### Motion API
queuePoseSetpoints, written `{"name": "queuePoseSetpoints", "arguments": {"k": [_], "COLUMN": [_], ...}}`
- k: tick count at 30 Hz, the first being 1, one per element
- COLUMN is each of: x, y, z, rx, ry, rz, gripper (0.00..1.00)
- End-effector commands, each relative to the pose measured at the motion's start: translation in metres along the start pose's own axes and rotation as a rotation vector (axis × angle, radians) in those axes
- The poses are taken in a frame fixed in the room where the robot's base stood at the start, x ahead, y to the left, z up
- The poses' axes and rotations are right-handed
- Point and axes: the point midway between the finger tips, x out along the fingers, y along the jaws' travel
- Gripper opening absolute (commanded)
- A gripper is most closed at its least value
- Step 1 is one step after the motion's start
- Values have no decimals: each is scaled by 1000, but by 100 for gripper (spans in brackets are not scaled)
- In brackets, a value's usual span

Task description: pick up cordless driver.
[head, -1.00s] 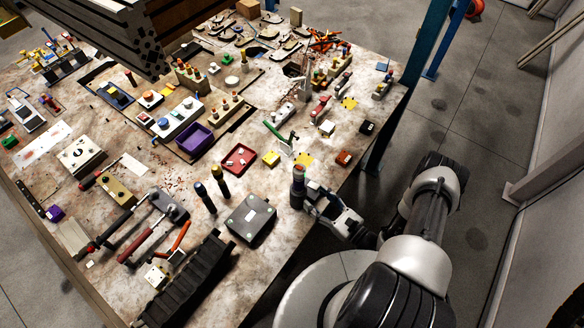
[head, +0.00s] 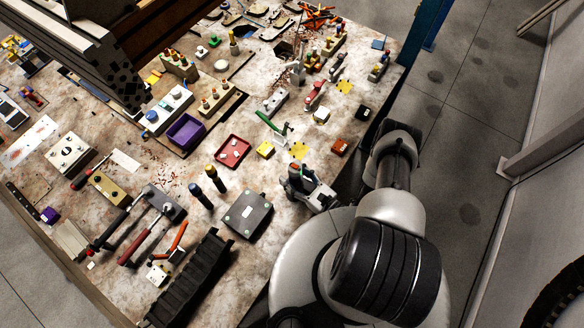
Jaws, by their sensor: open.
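A small dark upright object with a greenish and red top (head: 294,170), which looks like the cordless driver, stands on the workbench (head: 262,292) near its right edge. My gripper (head: 299,184) is open and right at this object, low over the bench. Its fingers overlap the object in the head view. I cannot tell whether they touch it or stand around it. The object's lower part is hidden by the gripper.
A grey square box (head: 248,214) stands just left of my gripper. A green-handled tool (head: 270,122) lies behind. Floor is open beyond the right edge.

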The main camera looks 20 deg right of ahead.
Motion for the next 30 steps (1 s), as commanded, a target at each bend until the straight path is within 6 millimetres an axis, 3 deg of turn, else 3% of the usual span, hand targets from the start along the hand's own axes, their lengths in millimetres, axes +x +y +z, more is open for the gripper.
{"name": "queuePoseSetpoints", "arguments": {"k": [4,27,30], "x": [0,0,0], "y": [0,-1,-1], "z": [-1,0,0], "rx": [0,0,0], "ry": [0,0,0], "rz": [-1,0,0], "gripper": [53,1,0]}}
